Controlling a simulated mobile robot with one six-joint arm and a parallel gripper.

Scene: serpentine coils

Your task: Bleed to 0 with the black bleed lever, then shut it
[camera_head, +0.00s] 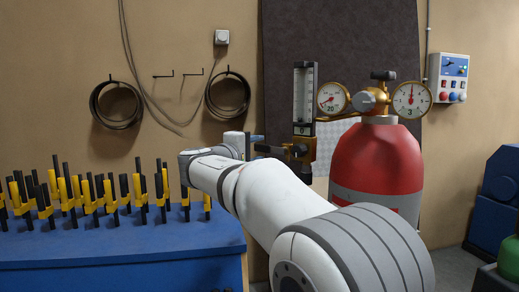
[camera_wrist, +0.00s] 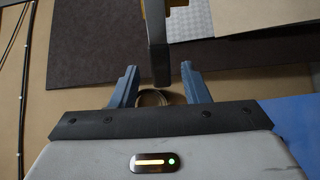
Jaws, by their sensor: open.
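A red gas cylinder (camera_head: 375,165) carries a brass regulator with a left gauge (camera_head: 333,98) and a right gauge (camera_head: 412,99). The right gauge's needle points roughly straight up; the left needle points to the lower left. A clear flow tube (camera_head: 304,95) stands on a brass block (camera_head: 298,150). The black lever (camera_head: 268,149) seems to stick out left from this block, toward my gripper (camera_head: 251,144). In the wrist view, my gripper (camera_wrist: 159,72) is open, with a dark bar (camera_wrist: 158,50), probably the lever, reaching between its fingertips. I cannot tell whether they touch.
A blue bench (camera_head: 120,245) with several yellow and black clamps stands at the left. Coils (camera_head: 116,104) hang on the wall behind. A control box (camera_head: 448,78) is at the right. Blue machinery (camera_head: 500,190) and a green cylinder (camera_head: 510,258) stand at the right edge.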

